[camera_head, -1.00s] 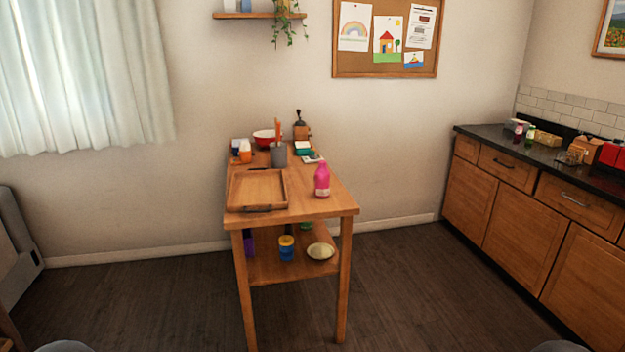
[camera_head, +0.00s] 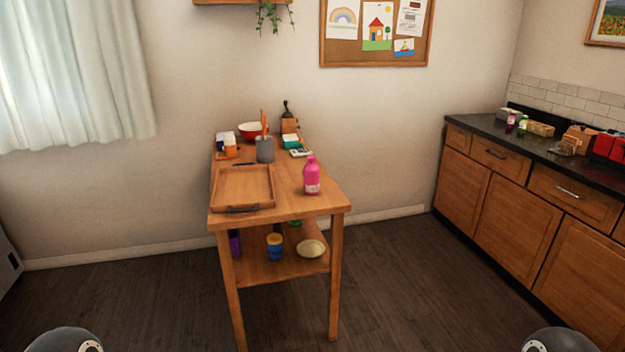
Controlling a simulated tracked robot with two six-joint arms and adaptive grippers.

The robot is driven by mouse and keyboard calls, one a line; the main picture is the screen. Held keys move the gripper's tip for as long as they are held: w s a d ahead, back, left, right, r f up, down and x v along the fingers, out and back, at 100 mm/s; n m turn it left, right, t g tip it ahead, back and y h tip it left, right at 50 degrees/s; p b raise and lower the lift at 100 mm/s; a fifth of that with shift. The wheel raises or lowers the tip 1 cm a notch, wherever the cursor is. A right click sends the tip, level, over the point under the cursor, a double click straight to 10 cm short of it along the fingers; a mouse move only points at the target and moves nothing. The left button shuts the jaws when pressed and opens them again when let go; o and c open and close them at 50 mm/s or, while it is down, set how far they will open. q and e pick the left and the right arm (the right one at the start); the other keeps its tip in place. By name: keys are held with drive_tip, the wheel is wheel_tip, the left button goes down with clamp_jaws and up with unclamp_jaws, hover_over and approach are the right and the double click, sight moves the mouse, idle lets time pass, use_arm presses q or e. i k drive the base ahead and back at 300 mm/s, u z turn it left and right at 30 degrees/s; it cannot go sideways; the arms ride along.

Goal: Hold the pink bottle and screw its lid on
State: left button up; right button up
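A pink bottle (camera_head: 311,177) with a pale label stands upright near the right edge of the wooden table (camera_head: 290,204). It is some distance ahead of me, and nothing is holding it. I cannot tell from here whether its top is open or covered, and I cannot make out a separate lid. Only rounded grey parts of my own arms show at the bottom left and bottom right corners. Neither of my grippers is in view.
A wooden tray (camera_head: 268,192) lies left of the bottle. Behind are a grey utensil pot (camera_head: 265,150), a red bowl (camera_head: 250,130) and a grinder (camera_head: 289,122). The lower shelf (camera_head: 262,274) holds several items. A counter (camera_head: 545,151) stands at right. The floor (camera_head: 175,300) ahead is clear.

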sight(311, 170)
drive_tip(key=u, duration=0.15)
drive_tip(key=i, duration=1.6)
drive_tip(key=z, duration=1.4)
drive_tip(key=i, duration=2.45)
